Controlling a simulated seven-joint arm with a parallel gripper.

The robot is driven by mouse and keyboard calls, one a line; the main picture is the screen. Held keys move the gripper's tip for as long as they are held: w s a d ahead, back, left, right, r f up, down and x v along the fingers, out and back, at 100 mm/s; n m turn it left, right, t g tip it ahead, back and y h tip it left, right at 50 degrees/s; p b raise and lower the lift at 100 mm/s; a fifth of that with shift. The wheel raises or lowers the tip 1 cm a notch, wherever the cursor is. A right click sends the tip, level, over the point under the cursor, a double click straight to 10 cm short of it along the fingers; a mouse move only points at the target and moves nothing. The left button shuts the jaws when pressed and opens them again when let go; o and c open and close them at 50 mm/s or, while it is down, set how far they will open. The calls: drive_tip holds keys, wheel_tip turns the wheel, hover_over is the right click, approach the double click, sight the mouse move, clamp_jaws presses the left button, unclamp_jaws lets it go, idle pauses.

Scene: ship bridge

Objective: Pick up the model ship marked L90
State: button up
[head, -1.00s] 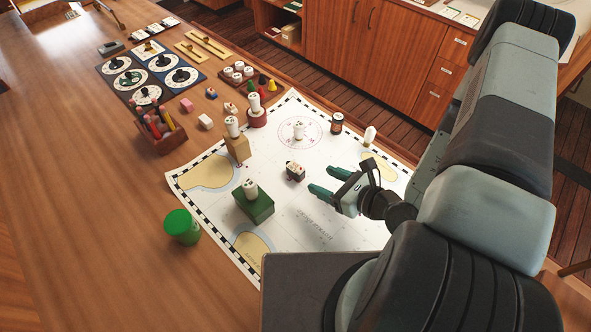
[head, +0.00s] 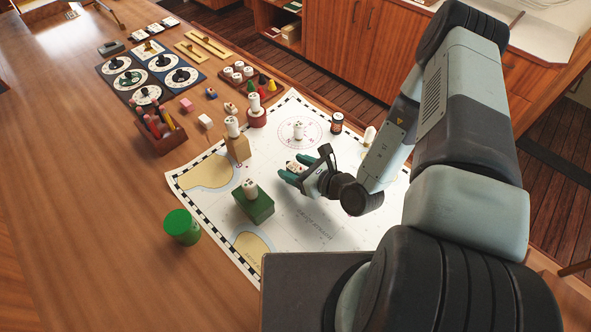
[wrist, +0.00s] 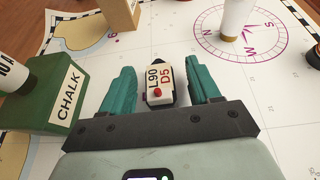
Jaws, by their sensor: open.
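The model ship marked L90 (wrist: 159,82) stands on the chart, a small dark hull with a white top lettered "L90" and "D5" and a red dot. In the wrist view it sits between the two green fingers of my gripper (wrist: 163,85), with a gap on each side. In the head view the ship (head: 294,168) is partly hidden by the fingers. My gripper (head: 302,171) is open, low over the chart.
A green block labelled CHALK (wrist: 58,92) stands close left of my gripper, with a white cylinder on top. A wooden block (head: 238,147) and a white cylinder on the compass rose (head: 298,131) stand beyond. A dark jar (head: 337,123) is at the back. The chart's front (head: 320,225) is clear.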

drive_tip(key=c, duration=1)
drive_tip(key=shift+c, duration=0.2)
drive_tip(key=shift+r, duration=0.15)
